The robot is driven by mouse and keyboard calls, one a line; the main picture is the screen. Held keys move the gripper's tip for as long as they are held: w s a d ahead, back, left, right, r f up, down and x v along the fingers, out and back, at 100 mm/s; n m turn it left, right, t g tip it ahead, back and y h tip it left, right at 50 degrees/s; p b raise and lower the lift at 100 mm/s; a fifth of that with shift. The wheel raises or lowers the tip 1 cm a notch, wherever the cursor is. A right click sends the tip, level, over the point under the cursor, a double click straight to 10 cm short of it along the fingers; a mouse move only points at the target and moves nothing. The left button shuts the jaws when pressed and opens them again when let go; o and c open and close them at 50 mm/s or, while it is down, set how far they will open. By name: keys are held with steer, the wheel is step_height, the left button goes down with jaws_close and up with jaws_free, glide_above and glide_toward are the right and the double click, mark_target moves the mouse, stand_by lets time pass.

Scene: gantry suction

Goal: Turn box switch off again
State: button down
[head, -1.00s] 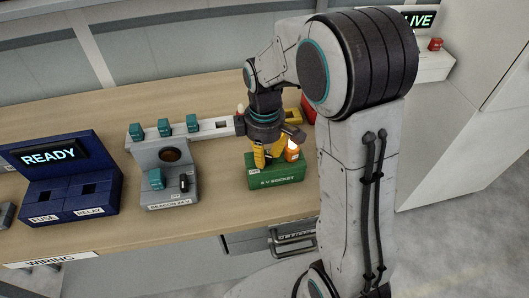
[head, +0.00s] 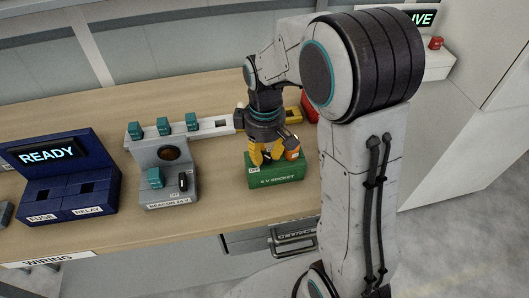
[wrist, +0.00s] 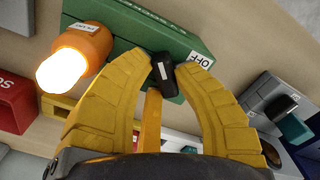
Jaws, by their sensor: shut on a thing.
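The green box (head: 277,178) labelled 6 V SOCKET stands on the wooden bench, under my gripper (head: 267,161). In the wrist view the small black switch lever (wrist: 165,76) on this green box (wrist: 145,38) lies between the yellow fingertips, and my gripper (wrist: 170,68) is shut on it. An OFF label (wrist: 199,58) shows beside the right fingertip. An orange lamp (wrist: 85,45) on the box glows brightly in the wrist view. In the head view the fingers hide the lever, and the lamp (head: 293,153) is partly hidden.
A grey beacon box (head: 170,188) with a black lever stands left of the green box. A blue READY unit (head: 60,175) is farther left. Behind is a pale rail (head: 215,125) with teal pieces. A red thing (head: 309,108) and a yellow piece (head: 292,114) sit behind my gripper.

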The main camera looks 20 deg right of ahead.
mark_target(264, 155)
steer(key=m, duration=0.4)
steer(key=shift+s+f+m+b, duration=0.1)
steer(key=shift+s+m+b, duration=0.1)
steer(key=shift+m+b, duration=0.15)
steer(key=shift+s+a+m, duration=0.1)
steer(key=shift+a+m, duration=0.05)
steer(key=shift+m, duration=1.6)
steer(key=c, duration=1.2)
jaws_free()
steer(key=shift+c, duration=0.2)
step_height(264, 155, up, 12)
